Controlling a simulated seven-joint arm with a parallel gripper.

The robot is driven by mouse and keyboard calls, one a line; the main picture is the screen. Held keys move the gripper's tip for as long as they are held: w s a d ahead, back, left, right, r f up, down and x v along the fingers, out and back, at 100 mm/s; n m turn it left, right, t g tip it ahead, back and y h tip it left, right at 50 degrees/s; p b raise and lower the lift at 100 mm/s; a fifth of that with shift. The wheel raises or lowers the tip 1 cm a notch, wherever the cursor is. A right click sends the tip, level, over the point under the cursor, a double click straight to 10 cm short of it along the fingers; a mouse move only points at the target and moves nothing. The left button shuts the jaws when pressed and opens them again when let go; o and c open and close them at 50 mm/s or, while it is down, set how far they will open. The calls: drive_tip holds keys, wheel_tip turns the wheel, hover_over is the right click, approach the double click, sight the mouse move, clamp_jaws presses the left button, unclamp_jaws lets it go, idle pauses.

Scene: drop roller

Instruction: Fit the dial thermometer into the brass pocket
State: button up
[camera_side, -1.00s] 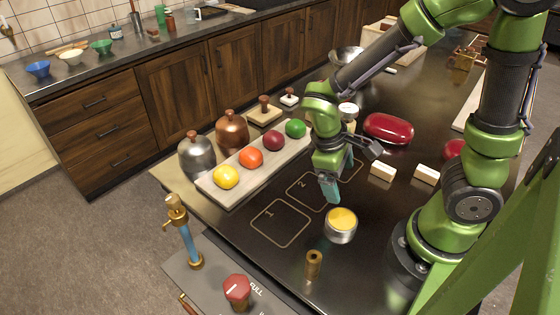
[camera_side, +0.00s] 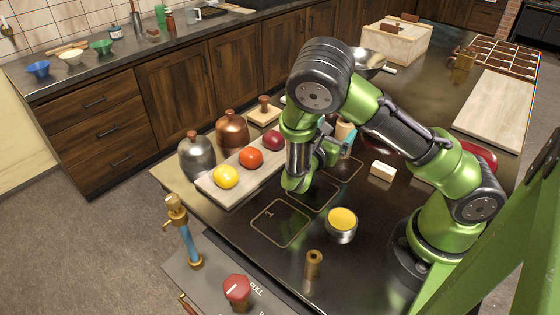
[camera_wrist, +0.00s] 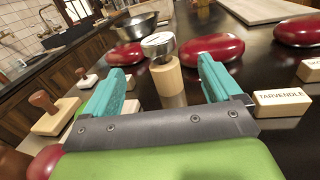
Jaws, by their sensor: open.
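The dial thermometer (camera_wrist: 158,45) has a round silver head and stands upright in a pale wooden block (camera_wrist: 167,80) in the wrist view. In the side view my arm mostly hides it, and only part of the block (camera_side: 344,132) shows. My gripper (camera_wrist: 162,76) is open, its teal fingers to the left and right of the block in the picture, with nothing held. Whether the block is between the fingers or beyond them I cannot tell. In the side view a teal finger (camera_side: 348,142) shows beside the block. The brass pocket (camera_side: 313,263) is a small upright cylinder near the table's front edge.
A metal cup with yellow contents (camera_side: 341,223) stands behind the brass pocket. A board of coloured balls (camera_side: 208,184) lies left. Red glossy lids (camera_wrist: 212,48) and a labelled block (camera_wrist: 281,102) are near the gripper. The marked square 1 (camera_side: 280,223) is empty.

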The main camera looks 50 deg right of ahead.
sight(346, 123)
drive_tip(key=d, duration=0.4)
drive_tip(key=w+d, duration=0.1)
drive_tip(key=d, duration=0.3)
drive_tip(key=w+d, duration=0.1)
drive_tip(key=d, duration=0.4)
drive_tip(key=shift+w+r, duration=0.1)
drive_tip(key=shift+w, duration=0.1)
drive_tip(key=c, duration=1.1)
